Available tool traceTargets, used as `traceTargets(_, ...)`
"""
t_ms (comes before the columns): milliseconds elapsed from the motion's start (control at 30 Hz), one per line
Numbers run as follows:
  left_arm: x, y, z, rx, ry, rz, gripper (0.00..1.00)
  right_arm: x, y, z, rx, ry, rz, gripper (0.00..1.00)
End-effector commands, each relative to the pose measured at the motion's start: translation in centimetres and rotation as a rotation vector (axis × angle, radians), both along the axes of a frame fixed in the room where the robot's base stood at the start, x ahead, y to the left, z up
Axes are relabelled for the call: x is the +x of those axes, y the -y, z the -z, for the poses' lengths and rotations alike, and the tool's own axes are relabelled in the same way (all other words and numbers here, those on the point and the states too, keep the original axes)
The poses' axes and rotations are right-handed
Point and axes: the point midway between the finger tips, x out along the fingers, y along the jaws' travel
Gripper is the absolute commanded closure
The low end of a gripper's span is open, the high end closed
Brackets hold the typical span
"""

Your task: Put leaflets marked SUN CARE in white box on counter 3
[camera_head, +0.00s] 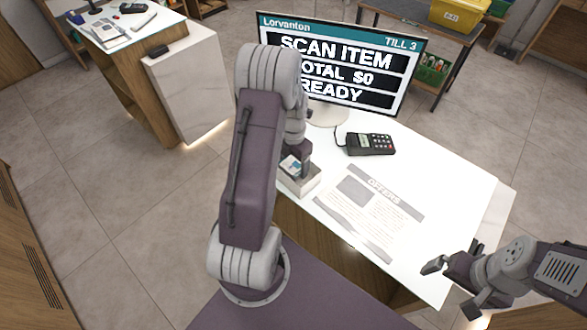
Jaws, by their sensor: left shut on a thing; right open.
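A counter (460,189) with a screen reading "TILL 3" (340,68) stands ahead of me. A small white box (303,186) sits at its left edge, partly behind my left arm. My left gripper (293,165) points down just above the box, mostly hidden by its own arm. It is shut on a small white and blue item (289,165), likely a leaflet, at the box's opening. I cannot read its marking or tell whether it touches the box. My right gripper (452,287) is open and empty near the counter's front right edge.
A black card terminal (369,144) and a flat printed "OFFERS" sheet (370,208) lie on the counter. Another counter (184,75) stands at the back left. A yellow bin (457,14) is on a dark table at the back right. The floor at left is clear.

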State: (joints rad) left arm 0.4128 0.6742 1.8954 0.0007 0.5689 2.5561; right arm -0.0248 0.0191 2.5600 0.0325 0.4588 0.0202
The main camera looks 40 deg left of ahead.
Motion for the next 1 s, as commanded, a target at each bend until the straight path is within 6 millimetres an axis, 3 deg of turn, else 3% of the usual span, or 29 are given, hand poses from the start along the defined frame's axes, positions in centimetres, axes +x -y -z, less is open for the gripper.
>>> traceTargets(200,-0.1,0.1,3.3,-0.001,-0.003,0.001,0.64,0.0,0.0,-0.7,0.000,0.000,0.000,0.01)
traceTargets(567,-0.1,0.1,3.9,-0.001,-0.002,0.001,0.64,0.0,0.0,-0.3,0.000,0.000,0.000,0.01)
traceTargets(600,-0.1,0.1,3.8,-0.001,-0.001,0.001,0.11,0.0,0.0,-0.4,0.000,0.000,0.000,0.01)
traceTargets(633,-0.1,0.1,3.8,-0.001,-0.001,0.001,0.03,0.0,0.0,-0.4,0.000,0.000,0.000,0.01)
traceTargets(1000,-0.1,0.0,3.3,-0.001,-0.001,0.001,0.01,0.0,0.0,-0.7,0.000,0.000,0.000,0.01)
